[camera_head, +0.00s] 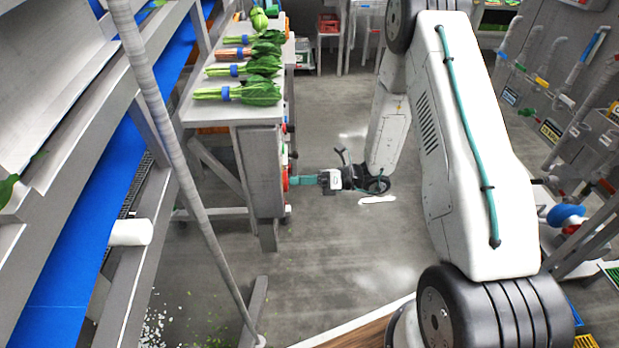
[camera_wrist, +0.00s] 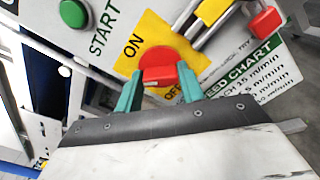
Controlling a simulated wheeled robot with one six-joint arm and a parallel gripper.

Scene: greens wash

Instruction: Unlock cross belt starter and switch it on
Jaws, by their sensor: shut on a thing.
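A red rotary switch handle (camera_wrist: 158,66) sits on a yellow plate (camera_wrist: 140,38) marked ON and OFF, on the starter panel. My gripper (camera_wrist: 160,86) has its teal fingers on both sides of the red handle and is shut on it. In the head view my gripper (camera_head: 297,181) reaches left to the panel's side, where the red part (camera_head: 285,182) shows small. To the right of the yellow plate in the wrist view are a red padlock-like block (camera_wrist: 265,22) and a yellow piece (camera_wrist: 212,10) with grey bars. Their fastening is cut off by the frame edge.
A speed chart (camera_wrist: 255,70) is at right. Leafy bunches (camera_head: 250,92) lie on the bench above the panel. Open floor (camera_head: 330,240) lies below my gripper.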

